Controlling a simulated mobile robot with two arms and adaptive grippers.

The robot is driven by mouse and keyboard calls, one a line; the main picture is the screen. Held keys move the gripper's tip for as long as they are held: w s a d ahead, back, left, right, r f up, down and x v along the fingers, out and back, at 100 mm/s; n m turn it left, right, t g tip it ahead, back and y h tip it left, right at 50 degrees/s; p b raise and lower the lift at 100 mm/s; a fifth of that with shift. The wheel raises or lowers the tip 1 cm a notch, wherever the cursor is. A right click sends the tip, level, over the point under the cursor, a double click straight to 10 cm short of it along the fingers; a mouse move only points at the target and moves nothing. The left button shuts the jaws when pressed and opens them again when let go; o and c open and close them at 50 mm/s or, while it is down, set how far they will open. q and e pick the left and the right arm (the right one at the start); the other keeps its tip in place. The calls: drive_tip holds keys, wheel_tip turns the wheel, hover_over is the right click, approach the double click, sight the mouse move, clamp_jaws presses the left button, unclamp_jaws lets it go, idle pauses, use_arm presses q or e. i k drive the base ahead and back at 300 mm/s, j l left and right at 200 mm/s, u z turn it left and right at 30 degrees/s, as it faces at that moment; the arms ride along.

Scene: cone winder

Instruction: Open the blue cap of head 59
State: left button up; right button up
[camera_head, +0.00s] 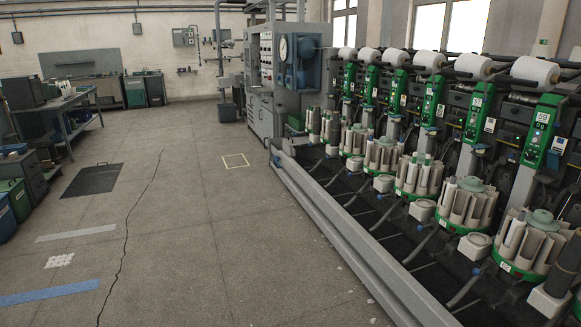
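The green panel of head 59 (543,130) is at the right of the view, with its number near the top. A white yarn package (535,70) sits above it. Below stands a round magazine (527,247) with pale upright pockets on a green base and a grey-green hub (541,219) on top. I cannot clearly make out a blue cap on this head; its details are small and partly dark. Neither of my grippers is in view.
More winder heads with green panels (475,112) recede along the row to the left. A long grey rail (345,242) runs along the machine's front. The concrete floor (215,235) left of it is mostly clear. A workbench (62,115) stands far left.

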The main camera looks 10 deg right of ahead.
sight(479, 145)
drive_tip(key=i+z, duration=0.15)
drive_tip(key=i, duration=0.4)
drive_tip(key=i+j+z, duration=0.15)
drive_tip(key=i, duration=0.35)
drive_tip(key=i+j+z, duration=0.2)
drive_tip(key=i, duration=0.35)
drive_tip(key=i+j+z, duration=0.15)
drive_tip(key=i, duration=0.4)
